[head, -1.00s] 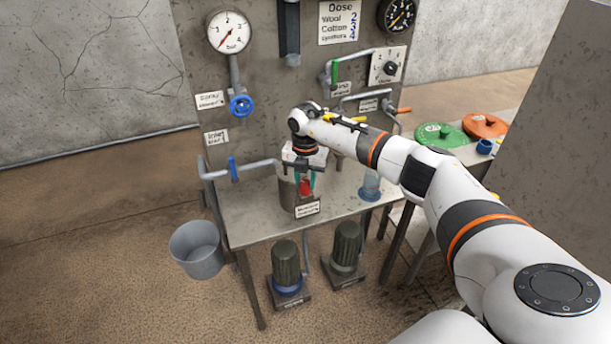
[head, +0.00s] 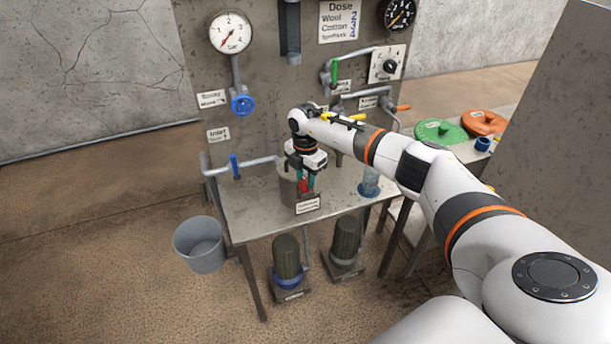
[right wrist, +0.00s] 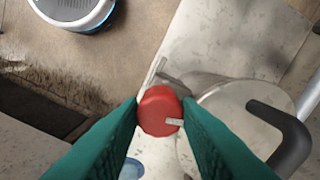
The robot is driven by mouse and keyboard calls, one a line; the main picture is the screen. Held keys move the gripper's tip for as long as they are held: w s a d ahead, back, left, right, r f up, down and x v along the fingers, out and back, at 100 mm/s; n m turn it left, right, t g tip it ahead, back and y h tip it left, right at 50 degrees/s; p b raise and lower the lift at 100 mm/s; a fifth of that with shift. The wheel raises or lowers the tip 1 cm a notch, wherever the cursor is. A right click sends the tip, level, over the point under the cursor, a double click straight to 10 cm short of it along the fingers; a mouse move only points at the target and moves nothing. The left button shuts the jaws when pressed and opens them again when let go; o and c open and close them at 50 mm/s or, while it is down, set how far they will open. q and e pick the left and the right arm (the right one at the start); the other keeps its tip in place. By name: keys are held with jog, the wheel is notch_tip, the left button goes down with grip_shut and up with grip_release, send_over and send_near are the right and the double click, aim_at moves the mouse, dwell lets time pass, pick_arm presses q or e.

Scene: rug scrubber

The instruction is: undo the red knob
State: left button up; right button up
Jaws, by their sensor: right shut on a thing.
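The red knob (right wrist: 160,110) is round, with a pale mark on its edge, and sits between the two green fingers of my right gripper in the right wrist view. My right gripper (head: 305,184) is shut on it, one finger on each side. In the head view the gripper points down at the front of the grey metal pot (head: 287,186), and only a little red shows between the fingers. A white label plate (head: 307,205) is just below. My left gripper is not in view.
The pot stands on a metal table (head: 250,222) before an upright panel with a gauge (head: 231,32) and a blue valve (head: 242,103). A pipe with a blue handle (head: 235,166) is left of the pot. A grey bucket (head: 200,245) stands on the floor. A glass (head: 370,183) is to the right.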

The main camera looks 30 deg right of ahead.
jog(key=o, duration=1)
jog(key=shift+r, duration=0.1)
notch_tip(320, 180, up, 12)
jog(key=shift+f+b, duration=0.1)
jog(key=shift+b, duration=1.1)
notch_tip(320, 180, up, 9)
jog(key=p, duration=0.7)
send_over(305, 180)
jog(key=shift+d, duration=0.1)
